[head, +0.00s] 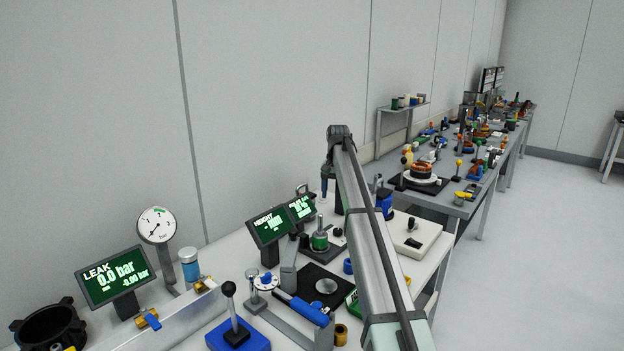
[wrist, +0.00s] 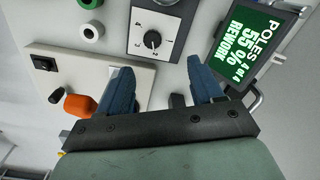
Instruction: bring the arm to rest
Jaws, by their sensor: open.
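My gripper (wrist: 159,64) shows in the wrist view with two blue fingers set well apart and nothing between them. It is over a bench with a dial panel (wrist: 152,22) beyond the fingertips. I see no contact with the bench things, though the height above them is hard to judge. In the head view my arm reaches forward over the right part of the near bench and bends down at its far end. I cannot make out the fingers clearly there.
In the head view, a leak display (head: 115,276), gauge (head: 157,225) and blue-based lever (head: 237,335) crowd the near bench. The floor at right is clear.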

